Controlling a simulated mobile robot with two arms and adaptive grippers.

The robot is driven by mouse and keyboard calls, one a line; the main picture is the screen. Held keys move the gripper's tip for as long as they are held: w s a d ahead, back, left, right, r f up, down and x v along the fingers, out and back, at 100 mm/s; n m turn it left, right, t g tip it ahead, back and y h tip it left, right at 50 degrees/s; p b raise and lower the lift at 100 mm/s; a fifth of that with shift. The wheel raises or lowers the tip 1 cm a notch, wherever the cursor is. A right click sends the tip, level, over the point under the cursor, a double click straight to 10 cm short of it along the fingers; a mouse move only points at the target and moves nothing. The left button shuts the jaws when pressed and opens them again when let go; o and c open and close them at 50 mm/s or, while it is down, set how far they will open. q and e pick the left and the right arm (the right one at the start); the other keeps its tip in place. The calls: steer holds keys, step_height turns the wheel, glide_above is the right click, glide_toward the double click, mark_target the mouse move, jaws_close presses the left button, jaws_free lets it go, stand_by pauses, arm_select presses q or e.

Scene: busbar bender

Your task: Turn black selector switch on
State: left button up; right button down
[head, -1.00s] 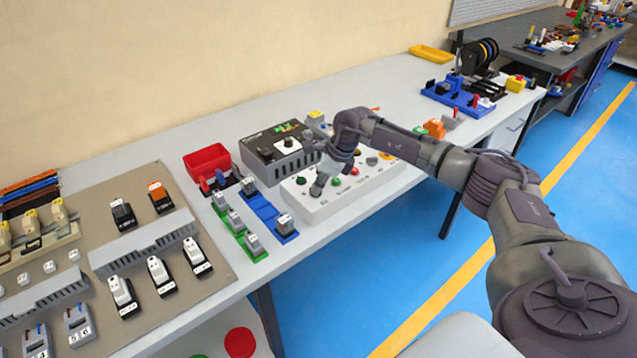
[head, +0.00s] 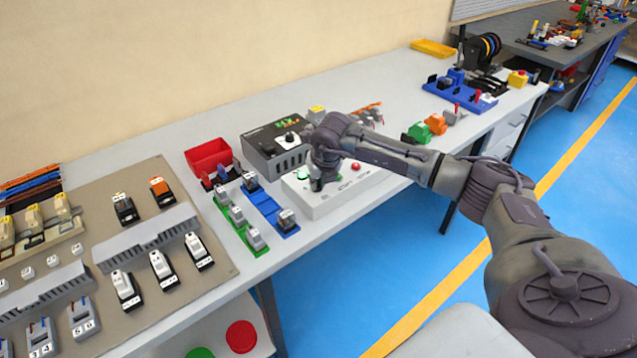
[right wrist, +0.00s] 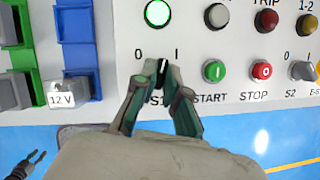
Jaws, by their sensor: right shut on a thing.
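The black selector switch (right wrist: 163,66), labelled S1 with 0 and I marks, is on the white control panel (head: 325,207). In the right wrist view my right gripper (right wrist: 161,84) is shut on its knob, one finger on each side. The knob's white mark points roughly upward between 0 and I; its exact angle is hard to tell. A green lamp (right wrist: 157,13) above it is lit, and it also shows in the head view (head: 303,173). In the head view my right gripper (head: 318,184) covers the switch. My left gripper (right wrist: 30,165) shows small, apparently open, over the floor.
Green START (right wrist: 214,71) and red STOP (right wrist: 262,71) buttons sit right of the switch, with selector S2 (right wrist: 303,71) further right. Blue (head: 265,208) and green (head: 237,228) holders lie left of the panel. A dark box (head: 275,150) stands behind it.

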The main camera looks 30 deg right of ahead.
steer(key=m+h+b, duration=0.1)
steer(key=m+b, duration=0.1)
steer(key=m, duration=0.2)
steer(key=shift+w+a, duration=0.1)
steer(key=shift+a, duration=0.05)
steer(key=shift+r+m+g+h+b, duration=0.1)
steer(key=shift+m+g+h+b, duration=0.25)
steer(key=shift+m, duration=0.45)
steer(key=c, duration=1.2)
jaws_free()
steer(key=v, duration=1.2)
steer(key=shift+w+a, duration=0.1)
steer(key=shift+w, duration=0.05)
